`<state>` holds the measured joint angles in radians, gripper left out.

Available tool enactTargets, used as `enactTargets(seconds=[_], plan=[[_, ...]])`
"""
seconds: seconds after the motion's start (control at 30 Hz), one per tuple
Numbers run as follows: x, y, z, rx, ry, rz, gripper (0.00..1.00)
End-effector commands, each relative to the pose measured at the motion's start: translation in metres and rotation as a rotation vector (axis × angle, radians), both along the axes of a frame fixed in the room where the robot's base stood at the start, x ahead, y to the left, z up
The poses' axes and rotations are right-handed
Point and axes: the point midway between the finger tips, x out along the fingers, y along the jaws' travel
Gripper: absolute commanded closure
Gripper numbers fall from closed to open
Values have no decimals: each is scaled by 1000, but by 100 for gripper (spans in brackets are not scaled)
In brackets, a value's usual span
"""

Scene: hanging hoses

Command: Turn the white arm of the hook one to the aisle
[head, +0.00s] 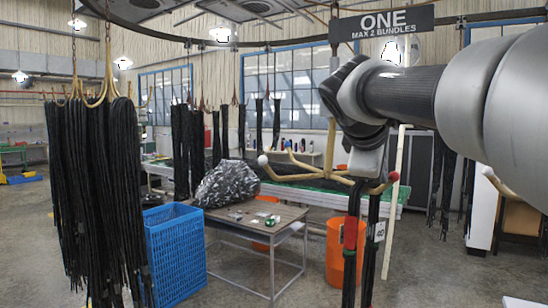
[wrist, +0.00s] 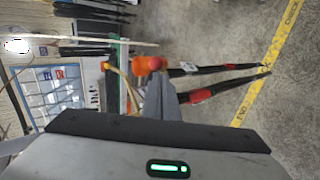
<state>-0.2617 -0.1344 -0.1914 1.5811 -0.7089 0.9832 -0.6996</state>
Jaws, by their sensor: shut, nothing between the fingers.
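The sign ONE (head: 382,23) hangs above a tan hook (head: 318,179) with several curved arms. Its white-tipped arm (head: 262,160) points left, and its red-tipped arm (head: 393,176) points right. The red tip also shows in the wrist view (wrist: 155,63); I cannot make out the white tip there. Two black hose bundles (head: 351,265) hang below the hook, one with a red band and one with a white tag. My gripper (head: 367,165) is shut and empty, close to the red-tipped side; I cannot tell whether it touches. It also shows in the wrist view (wrist: 160,95).
A large black hose bundle (head: 95,190) hangs at the left. A blue crate (head: 175,255), a table (head: 255,226) with a bag (head: 228,184), and an orange bin (head: 338,250) stand below. A yellow floor line (wrist: 268,65) crosses the open floor.

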Motion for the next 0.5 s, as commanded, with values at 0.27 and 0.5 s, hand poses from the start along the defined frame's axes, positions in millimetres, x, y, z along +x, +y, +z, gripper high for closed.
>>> enactTargets(seconds=[0.27,0.5], plan=[[7,-25,1,0,2,-3,100],[14,-38,0,1,1,-1,100]])
